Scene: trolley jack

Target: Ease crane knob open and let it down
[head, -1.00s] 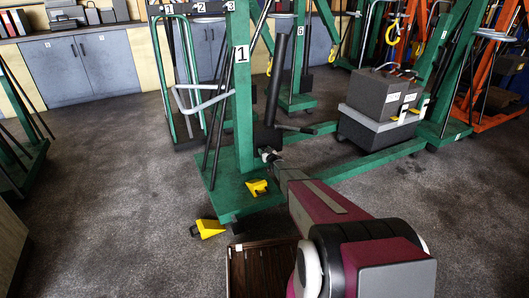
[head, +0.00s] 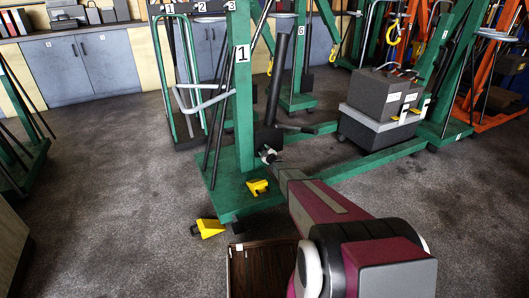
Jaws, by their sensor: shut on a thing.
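The green crane marked 1 (head: 242,110) stands in front of me, its base on the floor. Its dark hydraulic cylinder (head: 277,85) leans upright beside the mast. My gripper (head: 268,155) is at the foot of the cylinder, at the end of my outstretched arm. It is shut on a small part there, where the crane knob would be. The knob itself is too small and covered by the gripper to make out. A grey load box (head: 375,125) sits by the crane's right leg.
Yellow wedges lie on the crane base (head: 257,187) and on the floor (head: 209,228). A brown box (head: 262,270) is close beside my arm. Other green and orange cranes stand behind and right. Grey cabinets (head: 85,65) line the back wall. Floor at left and right front is clear.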

